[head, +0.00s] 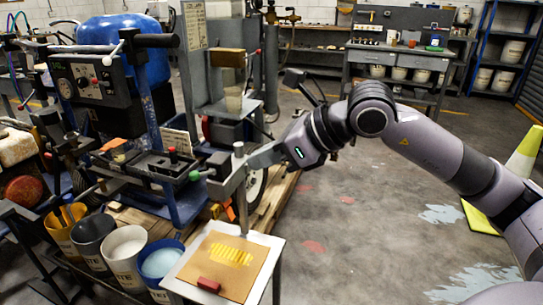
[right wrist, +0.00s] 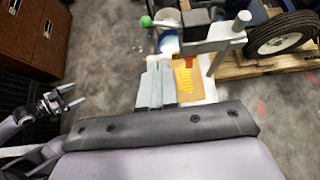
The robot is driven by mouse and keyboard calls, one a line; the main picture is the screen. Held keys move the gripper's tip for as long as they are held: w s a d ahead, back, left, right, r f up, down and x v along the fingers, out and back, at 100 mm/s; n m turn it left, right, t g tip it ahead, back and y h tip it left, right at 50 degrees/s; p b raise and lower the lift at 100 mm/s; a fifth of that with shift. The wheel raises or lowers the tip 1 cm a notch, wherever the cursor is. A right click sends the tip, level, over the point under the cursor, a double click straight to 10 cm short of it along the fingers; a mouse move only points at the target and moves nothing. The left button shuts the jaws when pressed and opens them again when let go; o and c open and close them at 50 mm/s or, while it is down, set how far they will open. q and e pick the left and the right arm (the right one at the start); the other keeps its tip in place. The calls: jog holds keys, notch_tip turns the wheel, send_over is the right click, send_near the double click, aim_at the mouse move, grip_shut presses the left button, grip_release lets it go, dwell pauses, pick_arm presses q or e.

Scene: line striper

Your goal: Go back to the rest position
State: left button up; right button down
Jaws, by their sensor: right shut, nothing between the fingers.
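My right gripper (head: 258,160) reaches in from the right in the head view, close beside a grey upright post (head: 239,160) with a lever. A green knob (head: 194,175) sits at the lever's end. In the right wrist view my right gripper (right wrist: 156,86) has its fingers together with nothing between them; I cannot tell whether it touches the post. My left gripper (right wrist: 69,97) shows at the left of the right wrist view, its two fingers apart and empty. It does not show in the head view.
A small table (head: 262,240) holds a board with yellow stripes and a red block (head: 209,284). Several buckets (head: 125,250) stand left of it. The striper machine (head: 95,80) fills the left. Open floor lies to the right, with a cone (head: 524,155).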

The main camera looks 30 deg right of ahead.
jog(key=shift+s+d+r, duration=0.35)
jog(key=shift+s+d, duration=0.05)
jog(key=shift+d, duration=0.05)
dwell(0.3)
jog(key=s+a+m+y+p, duration=0.4)
jog(key=a+m+y, duration=0.4)
jog(key=a+y, duration=0.35)
jog(key=w+d+f+m+t+h+p, duration=0.1)
jog(key=d+f+m+t+h+p, duration=0.2)
jog(key=f+m+h, duration=0.65)
jog(key=d+f+m+t+h+p, duration=0.15)
jog(key=d+f+m+t, duration=0.35)
jog(key=m, duration=0.9)
jog(key=s+f+m+g+h+p, duration=0.1)
jog(key=s+f+m+g+h, duration=0.4)
jog(key=s+f+m, duration=0.5)
jog(key=s+f+g, duration=0.1)
jog(key=s+f, duration=0.2)
jog(key=f, duration=0.3)
jog(key=shift+s+a+f, duration=0.2)
jog(key=shift+s+a, duration=0.05)
